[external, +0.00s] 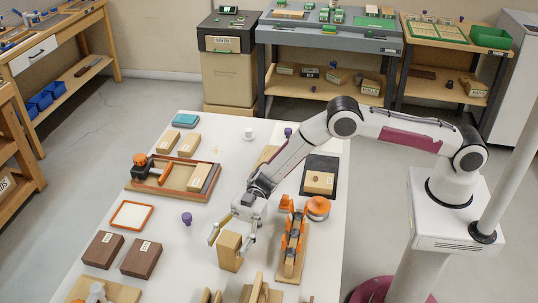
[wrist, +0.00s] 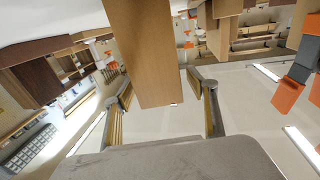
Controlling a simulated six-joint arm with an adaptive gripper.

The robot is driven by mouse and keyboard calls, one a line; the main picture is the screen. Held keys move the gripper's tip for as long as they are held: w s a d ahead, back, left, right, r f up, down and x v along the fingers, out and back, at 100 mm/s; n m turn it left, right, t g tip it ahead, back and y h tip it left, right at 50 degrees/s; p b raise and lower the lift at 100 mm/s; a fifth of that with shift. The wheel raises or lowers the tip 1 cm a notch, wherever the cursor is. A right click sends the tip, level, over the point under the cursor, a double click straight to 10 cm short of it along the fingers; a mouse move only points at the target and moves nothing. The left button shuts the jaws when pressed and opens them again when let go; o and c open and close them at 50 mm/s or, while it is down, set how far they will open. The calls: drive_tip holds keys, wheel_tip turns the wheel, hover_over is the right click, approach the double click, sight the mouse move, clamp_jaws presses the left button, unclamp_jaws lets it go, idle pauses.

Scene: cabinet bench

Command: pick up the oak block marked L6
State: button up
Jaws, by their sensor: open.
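An upright oak block (external: 229,252) stands on the white bench top below my gripper (external: 232,238) in the external view. No label is readable on it, so I cannot tell whether it is L6. My gripper is open, with one finger to each side of the block's upper part. In the wrist view, an oak block (wrist: 142,55) reaches down between the two fingers of my gripper (wrist: 163,105); contact cannot be told. Other labelled oak blocks show: a pair (external: 189,144) at the back left, one on a dark mat (external: 319,183). Their marks are too small to read.
Two dark brown blocks (external: 141,258) lie at the left front. An orange-framed tray (external: 131,216) and a purple knob (external: 187,218) lie left of my gripper. A wooden stand with orange parts (external: 291,250) is close on the right. Wooden pieces (external: 261,292) stand at the front edge.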

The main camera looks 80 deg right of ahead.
drive_tip(key=c, duration=1.4)
drive_tip(key=shift+r, duration=0.2)
drive_tip(key=shift+r, duration=4.85)
